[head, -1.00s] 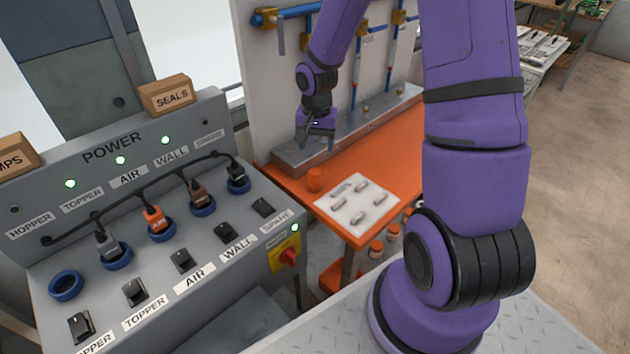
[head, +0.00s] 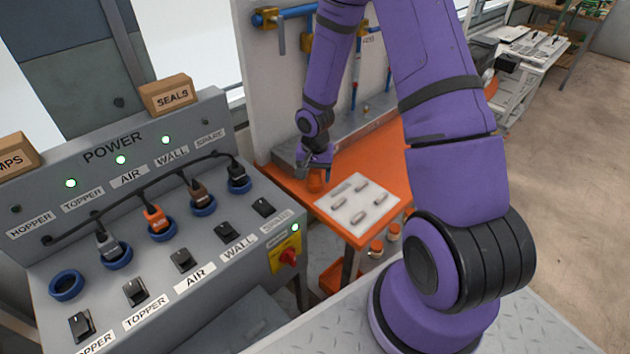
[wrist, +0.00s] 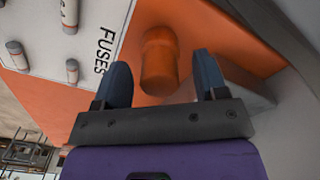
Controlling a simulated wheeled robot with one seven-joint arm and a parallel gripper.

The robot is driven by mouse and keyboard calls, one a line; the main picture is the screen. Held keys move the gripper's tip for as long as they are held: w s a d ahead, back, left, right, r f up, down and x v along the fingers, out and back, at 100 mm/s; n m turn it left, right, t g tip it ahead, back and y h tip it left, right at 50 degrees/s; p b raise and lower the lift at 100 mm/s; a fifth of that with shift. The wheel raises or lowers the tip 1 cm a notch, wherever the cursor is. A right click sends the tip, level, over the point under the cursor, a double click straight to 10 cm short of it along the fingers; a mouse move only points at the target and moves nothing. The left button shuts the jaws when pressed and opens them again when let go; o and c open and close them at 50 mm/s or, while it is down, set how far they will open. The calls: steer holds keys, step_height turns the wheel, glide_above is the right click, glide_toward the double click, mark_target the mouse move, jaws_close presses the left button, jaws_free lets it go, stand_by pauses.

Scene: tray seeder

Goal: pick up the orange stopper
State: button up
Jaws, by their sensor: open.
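The orange stopper (head: 316,181) stands on the orange bench top (head: 384,158), left of the white fuse board. In the wrist view the stopper (wrist: 159,62) shows as a rounded orange cylinder between and just beyond the fingers. My gripper (head: 315,170) is low over the stopper in the head view and partly hides it. In the wrist view my gripper (wrist: 162,80) is open, with one dark blue finger on each side of the stopper and gaps beside it. I cannot tell how far down the fingers reach.
The white board (head: 356,205), marked FUSES in the wrist view, lies beside the stopper with several fuses on it. The power panel (head: 215,240) with plugs and switches stands at left.

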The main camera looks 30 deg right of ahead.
mark_target(315, 171)
steer(key=shift+f, duration=0.25)
steer(key=shift+c, duration=0.5)
steer(key=c, duration=0.9)
steer(key=shift+r, duration=0.15)
step_height(315, 171, up, 10)
steer(key=shift+f, duration=0.1)
